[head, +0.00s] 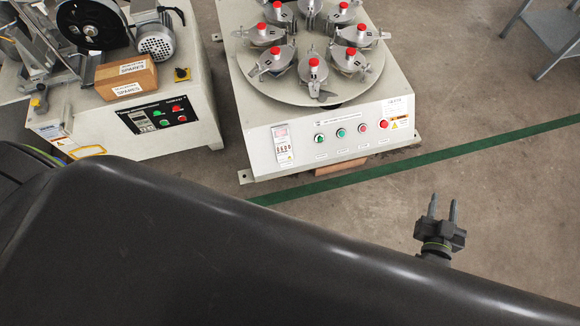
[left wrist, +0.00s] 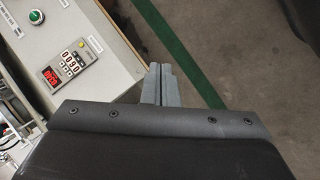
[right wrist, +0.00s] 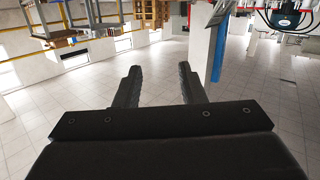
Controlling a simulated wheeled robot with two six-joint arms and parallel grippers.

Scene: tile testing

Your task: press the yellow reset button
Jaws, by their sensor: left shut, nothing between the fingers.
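The right machine's front panel (head: 330,140) has a row of round buttons: a green button (head: 319,138), another greenish one (head: 341,133), and two reddish ones (head: 362,128) to the right. A display with keypad (head: 283,143) is at its left; a similar red-lit display (left wrist: 60,72) and a green button (left wrist: 37,17) show in the left wrist view. My left gripper (left wrist: 160,68) is shut and empty, its fingers beside the panel's edge; the head view hides it. My right gripper (head: 441,205) is open and empty over floor; its fingers show in the right wrist view (right wrist: 160,75).
The left machine (head: 205,125) has a black control panel (head: 158,115) and a cardboard box (head: 126,77) on top. A turntable (head: 305,90) with several red-capped metal pots tops the right machine. A green floor line (head: 480,145) crosses clear floor. A grey table (head: 555,30) stands far right.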

